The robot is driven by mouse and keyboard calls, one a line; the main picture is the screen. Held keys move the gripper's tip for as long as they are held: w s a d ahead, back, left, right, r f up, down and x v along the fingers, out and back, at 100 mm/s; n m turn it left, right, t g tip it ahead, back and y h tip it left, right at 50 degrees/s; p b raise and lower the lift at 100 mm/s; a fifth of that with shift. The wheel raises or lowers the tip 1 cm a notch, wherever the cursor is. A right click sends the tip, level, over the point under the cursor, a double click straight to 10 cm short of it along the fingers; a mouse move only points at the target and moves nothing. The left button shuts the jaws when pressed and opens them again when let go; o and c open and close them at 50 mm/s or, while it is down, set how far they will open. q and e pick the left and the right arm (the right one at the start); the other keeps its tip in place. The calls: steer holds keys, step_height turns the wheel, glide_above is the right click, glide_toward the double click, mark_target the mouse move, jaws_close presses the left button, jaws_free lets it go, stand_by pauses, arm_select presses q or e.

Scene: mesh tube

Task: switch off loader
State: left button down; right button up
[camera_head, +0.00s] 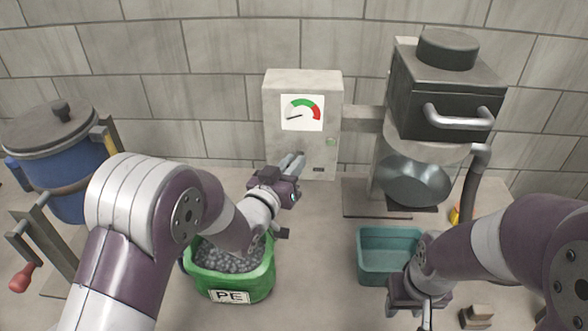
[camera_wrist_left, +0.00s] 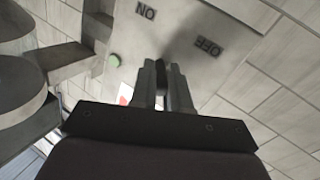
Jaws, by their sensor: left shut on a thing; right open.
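The pale grey control box (camera_head: 278,110) is mounted on the wall at centre, with a gauge (camera_head: 302,113) and a green light (camera_head: 331,142). My left gripper (camera_head: 292,162) is at the lower front of the box. In the left wrist view, its fingers (camera_wrist_left: 163,72) are shut on a dark switch lever (camera_wrist_left: 161,76), near the ON label (camera_wrist_left: 146,12) and the OFF label (camera_wrist_left: 208,47). The lever's exact position is hard to tell. The gauge needle points to the lower left. My right gripper (camera_head: 424,312) is open, at the front by the teal bin.
The loader (camera_head: 440,100) with its metal bowl stands right of the box. A teal bin (camera_head: 375,272) sits below it. A green PE bin (camera_head: 250,284) of grey pellets lies under my left arm. A blue drum (camera_head: 65,170) with a crank stands at left.

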arm_select(q)
steer(key=shift+r, duration=0.1)
stand_by(0.3)
steer(key=c, duration=1.4)
jaws_free()
steer(key=shift+w, duration=0.1)
steer(key=b+v, duration=0.2)
steer(key=v, duration=1)
steer(key=shift+s+a, duration=0.25)
steer(key=shift+s, duration=0.1)
